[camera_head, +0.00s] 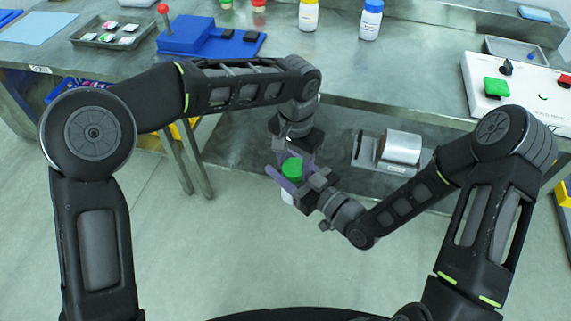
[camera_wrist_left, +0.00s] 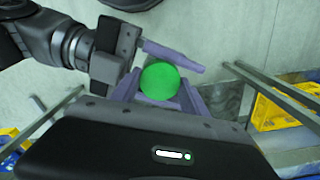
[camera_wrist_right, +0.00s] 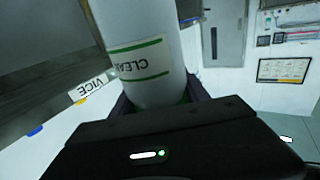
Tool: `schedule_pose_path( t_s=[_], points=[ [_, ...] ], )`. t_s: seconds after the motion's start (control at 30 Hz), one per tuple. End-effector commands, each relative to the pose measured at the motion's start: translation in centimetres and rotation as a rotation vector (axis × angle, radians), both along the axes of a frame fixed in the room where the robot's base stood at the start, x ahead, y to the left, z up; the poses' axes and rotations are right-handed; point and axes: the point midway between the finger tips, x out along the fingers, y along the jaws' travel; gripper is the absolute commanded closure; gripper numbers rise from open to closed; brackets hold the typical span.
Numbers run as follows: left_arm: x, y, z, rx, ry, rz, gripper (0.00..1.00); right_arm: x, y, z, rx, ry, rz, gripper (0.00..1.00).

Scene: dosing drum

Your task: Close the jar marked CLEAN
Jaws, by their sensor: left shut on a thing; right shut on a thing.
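The white jar marked CLEAN (camera_wrist_right: 146,62) is held in the air in front of the bench; its body also shows in the head view (camera_head: 287,197). The green lid (camera_head: 292,167) is at its top, and its round top faces the left wrist camera (camera_wrist_left: 160,81). My left gripper (camera_wrist_left: 158,88) is shut on the green lid. My right gripper (camera_head: 296,187) is shut on the jar from the right side. The seam between lid and jar is hidden by fingers, so I cannot tell whether the lid is seated.
On the bench stand a blue fixture with a red-knobbed lever (camera_head: 187,33), a tray of small parts (camera_head: 108,33), a yellow-capped bottle (camera_head: 308,15), a blue-capped bottle (camera_head: 370,20) and a white control box (camera_head: 515,95). A grey cylinder device (camera_head: 400,148) sits below. Floor in front is clear.

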Motion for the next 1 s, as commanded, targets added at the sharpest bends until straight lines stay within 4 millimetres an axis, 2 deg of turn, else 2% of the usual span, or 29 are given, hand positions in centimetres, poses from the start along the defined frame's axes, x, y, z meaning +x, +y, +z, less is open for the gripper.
schedule_pose_path(
  t_s=[0.2,0.33,0.37,0.6,0.67,1.0],
  points=[
    [0.03,0.01,0.02,0.0,-0.002,-0.143,0.97,-0.01,0.0,0.0,0.0,0.0,0.0,1.0],
    [0.04,0.0,0.03,0.0,-0.002,-0.136,0.97,-0.01,0.0,0.0,0.0,0.0,0.0,1.0],
    [0.05,0.01,0.02,0.0,-0.002,-0.136,0.46,-0.01,0.0,0.0,0.0,0.0,0.0,1.0],
    [0.03,0.01,0.02,0.0,-0.001,-0.134,0.27,-0.01,0.01,0.01,0.0,0.0,0.0,1.0],
    [0.01,0.0,0.01,0.0,0.0,-0.134,0.23,-0.01,0.01,0.01,0.0,0.0,0.0,1.0],
    [-0.08,-0.14,0.33,-0.002,0.0,-0.136,0.23,0.03,0.03,0.04,0.001,-0.001,0.0,1.0]
  ],
)
